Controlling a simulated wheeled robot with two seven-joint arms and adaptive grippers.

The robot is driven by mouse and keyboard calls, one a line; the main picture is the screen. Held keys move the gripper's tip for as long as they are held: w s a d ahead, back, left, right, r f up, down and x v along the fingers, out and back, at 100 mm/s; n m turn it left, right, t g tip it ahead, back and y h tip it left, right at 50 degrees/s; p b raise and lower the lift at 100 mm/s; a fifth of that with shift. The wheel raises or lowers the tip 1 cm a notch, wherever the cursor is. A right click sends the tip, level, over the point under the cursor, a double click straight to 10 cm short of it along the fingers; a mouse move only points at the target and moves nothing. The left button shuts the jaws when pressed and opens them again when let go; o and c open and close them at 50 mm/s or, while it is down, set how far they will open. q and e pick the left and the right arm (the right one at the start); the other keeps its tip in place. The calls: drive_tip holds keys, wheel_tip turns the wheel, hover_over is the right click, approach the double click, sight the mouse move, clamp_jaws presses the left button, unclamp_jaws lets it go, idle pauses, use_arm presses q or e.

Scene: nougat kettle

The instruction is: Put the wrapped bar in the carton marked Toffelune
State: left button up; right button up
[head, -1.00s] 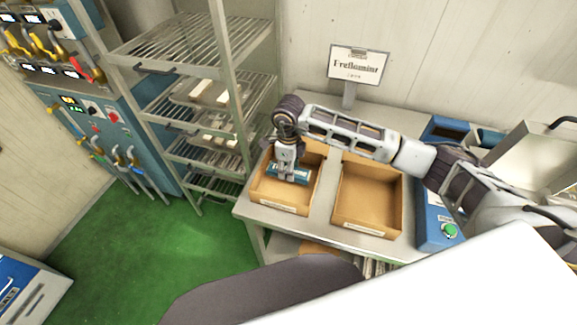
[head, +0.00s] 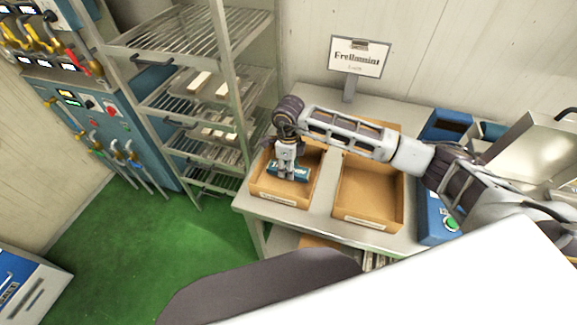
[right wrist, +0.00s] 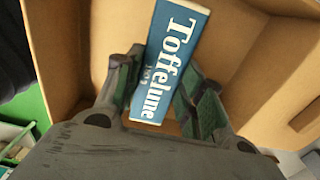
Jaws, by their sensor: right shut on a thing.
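The wrapped bar, blue with white "Toffelune" lettering, shows in the right wrist view (right wrist: 170,62) and in the head view (head: 292,173). My right gripper (head: 288,168) is shut on it, with a finger on each side of the bar in the right wrist view (right wrist: 160,100). The gripper and bar are inside the left open carton (head: 280,196), between its walls. I cannot tell whether the bar touches the carton floor. The carton's front label is too small to read. My left gripper is not in view.
A second open carton (head: 370,200), looking empty, stands to the right on the same table (head: 322,212). A sign (head: 358,57) stands behind the cartons. A wire rack (head: 190,100) with pale bars is at left. A blue box with a green button (head: 436,215) stands at right.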

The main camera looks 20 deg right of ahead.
drive_tip(key=shift+b, duration=0.5)
idle(1.2)
drive_tip(key=shift+f+b, duration=0.6)
drive_tip(key=shift+b, duration=0.2)
idle(0.9)
idle(0.4)
drive_tip(key=o, duration=1.3)
drive_tip(key=shift+o, duration=0.3)
drive_tip(key=o, duration=0.3)
drive_tip(key=shift+r, duration=0.15)
drive_tip(key=shift+r+p, duration=1.85)
drive_tip(key=shift+r, duration=2.05)
